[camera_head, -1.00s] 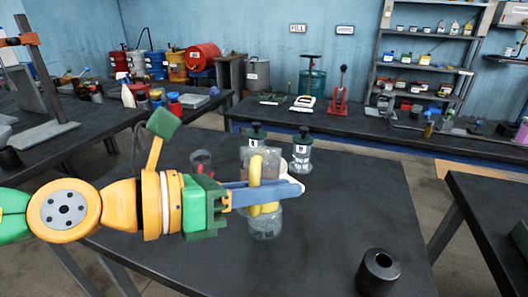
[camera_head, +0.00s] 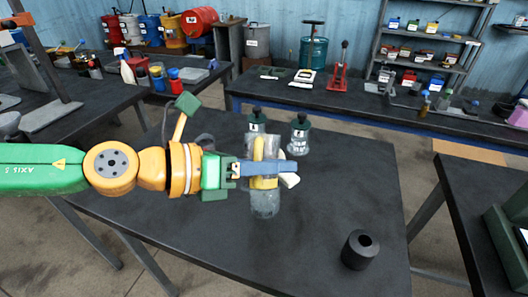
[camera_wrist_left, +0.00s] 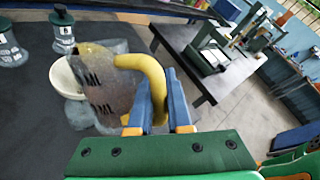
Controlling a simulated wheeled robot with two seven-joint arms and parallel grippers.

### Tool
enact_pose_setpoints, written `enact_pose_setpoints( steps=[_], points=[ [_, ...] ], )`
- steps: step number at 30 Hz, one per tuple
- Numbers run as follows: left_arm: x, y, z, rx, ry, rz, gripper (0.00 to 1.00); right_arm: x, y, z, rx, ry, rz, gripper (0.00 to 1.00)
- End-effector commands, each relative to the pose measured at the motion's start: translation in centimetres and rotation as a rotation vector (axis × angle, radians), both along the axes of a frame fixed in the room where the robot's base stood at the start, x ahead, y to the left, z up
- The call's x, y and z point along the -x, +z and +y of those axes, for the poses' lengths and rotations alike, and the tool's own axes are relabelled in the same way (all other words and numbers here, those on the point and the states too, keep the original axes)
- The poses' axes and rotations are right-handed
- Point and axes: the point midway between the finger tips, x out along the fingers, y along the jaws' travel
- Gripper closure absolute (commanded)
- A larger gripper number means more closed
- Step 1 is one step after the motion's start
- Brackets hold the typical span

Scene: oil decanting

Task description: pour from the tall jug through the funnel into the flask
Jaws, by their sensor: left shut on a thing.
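My left gripper (camera_head: 264,169) is shut on the yellow handle (camera_head: 262,183) of the clear tall jug (camera_head: 268,147). In the left wrist view, the jug (camera_wrist_left: 107,88) shows dark markings and leans over to the left, beside the gripper (camera_wrist_left: 160,100). The cream funnel (camera_head: 290,180) shows partly behind the gripper's fingertips. Its bowl (camera_wrist_left: 64,80) shows beside the jug in the wrist view. Clear glass below the fingers (camera_head: 264,206) seems to be the flask. The jug and fingers hide where jug, funnel and flask meet. I see no liquid stream. My right gripper is out of view.
Two dark-capped bottles, one to the left (camera_head: 255,120) and one to the right (camera_head: 299,137), stand behind the jug. A black hollow cylinder (camera_head: 360,252) stands at the table's front right. The dark tabletop (camera_head: 345,185) is clear to the right of the jug.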

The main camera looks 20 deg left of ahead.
Motion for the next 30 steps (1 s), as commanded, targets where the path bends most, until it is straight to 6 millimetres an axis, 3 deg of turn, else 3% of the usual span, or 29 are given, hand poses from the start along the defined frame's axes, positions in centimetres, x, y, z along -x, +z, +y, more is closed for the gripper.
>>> enact_pose_setpoints(
  steps=[30],
  points=[
    [-1.0,0.9,0.0,0.017,0.001,0.067,1.0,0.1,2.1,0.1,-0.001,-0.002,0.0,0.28]
  ],
)
